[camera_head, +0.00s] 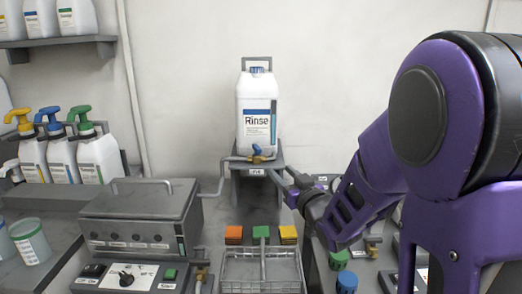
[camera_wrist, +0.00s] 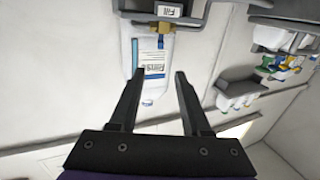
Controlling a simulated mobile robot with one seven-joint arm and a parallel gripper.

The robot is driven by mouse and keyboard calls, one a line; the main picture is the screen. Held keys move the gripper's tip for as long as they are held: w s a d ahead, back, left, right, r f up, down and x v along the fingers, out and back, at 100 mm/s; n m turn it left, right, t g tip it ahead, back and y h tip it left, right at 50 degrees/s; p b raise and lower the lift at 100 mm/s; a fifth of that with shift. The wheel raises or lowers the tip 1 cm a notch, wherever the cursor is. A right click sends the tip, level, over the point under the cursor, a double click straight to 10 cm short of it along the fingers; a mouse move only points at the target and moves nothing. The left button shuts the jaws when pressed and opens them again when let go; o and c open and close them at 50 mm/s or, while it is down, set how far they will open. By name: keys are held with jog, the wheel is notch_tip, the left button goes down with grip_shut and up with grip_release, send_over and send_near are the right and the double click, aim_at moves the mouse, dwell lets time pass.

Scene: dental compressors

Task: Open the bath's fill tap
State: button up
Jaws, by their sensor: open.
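The fill tap (camera_head: 258,155) is a brass valve with a blue handle, on a grey shelf in front of the white Rinse container (camera_head: 257,110). A label sits on the shelf front below it; in the wrist view it reads "Fill". The wrist view, upside down, shows the tap (camera_wrist: 161,30) beyond my fingertips. The grey bath (camera_head: 140,203) is at lower left, lid down, with a pipe running towards the shelf. My gripper (camera_head: 283,181) is open and empty, below and right of the tap; its open fingers (camera_wrist: 160,74) are apart from it.
Pump bottles (camera_head: 62,155) stand on the left counter. A wire basket (camera_head: 262,270) stands at front middle, with orange, green and yellow blocks (camera_head: 261,233) behind it. Blue and green cups (camera_head: 347,282) are at lower right. My arm covers much of the right side.

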aim_at(260, 150)
jog(key=x, duration=1.7)
grip_shut()
